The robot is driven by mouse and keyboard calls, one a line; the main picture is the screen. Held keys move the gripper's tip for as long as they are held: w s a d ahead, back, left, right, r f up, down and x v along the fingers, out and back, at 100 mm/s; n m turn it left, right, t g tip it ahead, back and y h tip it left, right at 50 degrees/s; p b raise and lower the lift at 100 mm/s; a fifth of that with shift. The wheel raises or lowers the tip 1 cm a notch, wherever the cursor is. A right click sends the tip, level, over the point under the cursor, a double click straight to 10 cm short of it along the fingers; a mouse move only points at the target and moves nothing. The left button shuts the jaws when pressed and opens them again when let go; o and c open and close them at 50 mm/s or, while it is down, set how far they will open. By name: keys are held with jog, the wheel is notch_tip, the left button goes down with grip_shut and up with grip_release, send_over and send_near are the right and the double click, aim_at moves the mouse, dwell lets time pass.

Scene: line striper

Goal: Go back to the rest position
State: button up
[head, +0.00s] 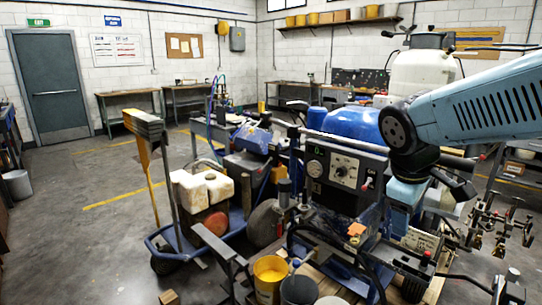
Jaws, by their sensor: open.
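My blue arm comes in from the right edge and bends at a dark round joint. Below that joint, my gripper (464,177) shows as dark parts pointing right, small and partly hidden by the arm. Its jaws look apart, and I see nothing held between them. The line striper (340,170) stands in front of me, with a grey control panel, a dial and a blue rounded cover (350,122). My gripper is at the right of the panel; I cannot tell how far it is from the machine.
A yellow bucket (270,277) and a dark bucket (299,290) stand at the machine's front. A cream container (202,190) sits on the wheeled frame at left. A white tank (422,72) rises behind my arm. Metal fittings (498,222) stand at right. The left floor is mostly clear.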

jog(key=s+a+r+m+t+y, duration=0.2)
jog(key=s+a+r+m+y, duration=0.1)
jog(key=m, duration=0.5)
jog(key=shift+s+a+r+t, duration=0.3)
jog(key=shift+s+r+t, duration=0.1)
jog(key=shift+s, duration=0.35)
